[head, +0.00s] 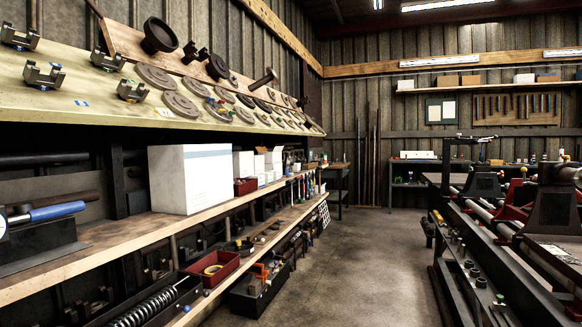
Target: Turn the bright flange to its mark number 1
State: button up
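I cannot pick out the bright flange or a mark number 1 for sure in the head view. Several round grey discs lie on the sloping upper board at the left, among them a large disc (181,105). Several metal yokes, one a nearer yoke (43,77), stand on the same board, left of the discs. The driveshaft lathe (500,225) runs along the right side, with dark stands and red parts, and is cut off by the picture edge. My gripper is not in view.
The concrete floor (370,260) is free between the left shelves and the lathe. A wooden shelf (95,248) at the left holds a white box (190,178). Red bins (212,270) and a spring (150,303) lie lower. A workbench (405,190) stands at the back wall.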

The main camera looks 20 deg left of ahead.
aim_at(289, 162)
jog(key=i+u, duration=0.1)
jog(key=u, duration=0.25)
jog(key=i, duration=6.4)
jog(key=i+u, duration=0.3)
jog(key=i, duration=0.15)
jog(key=i+l+u, duration=0.1)
jog(key=i+u, duration=0.15)
jog(key=i, duration=0.15)
